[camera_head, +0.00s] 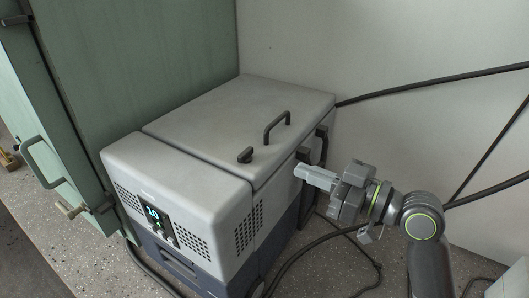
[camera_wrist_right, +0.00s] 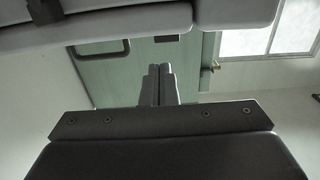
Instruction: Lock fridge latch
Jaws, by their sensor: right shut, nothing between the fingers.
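The fridge (camera_head: 195,180) is a grey box cooler with a dark blue lower body, standing on the floor with its lid (camera_head: 220,115) down. A black handle (camera_head: 277,127) and a small dark knob (camera_head: 245,155) are on the lid. Dark latch-like parts (camera_head: 304,155) (camera_head: 321,131) sit on its right side; their exact state is hard to tell. My right gripper (camera_head: 302,172) is shut and empty, its tips close beside the nearer dark part. Contact cannot be told. In the right wrist view the gripper (camera_wrist_right: 159,72) points below pale edges of the fridge (camera_wrist_right: 130,28). My left gripper is out of view.
A green cabinet (camera_head: 140,60) with handles stands against the fridge's left side. A pale wall (camera_head: 385,50) is behind. Black cables (camera_head: 430,83) cross the right side and run over the speckled floor. The air above the lid is clear.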

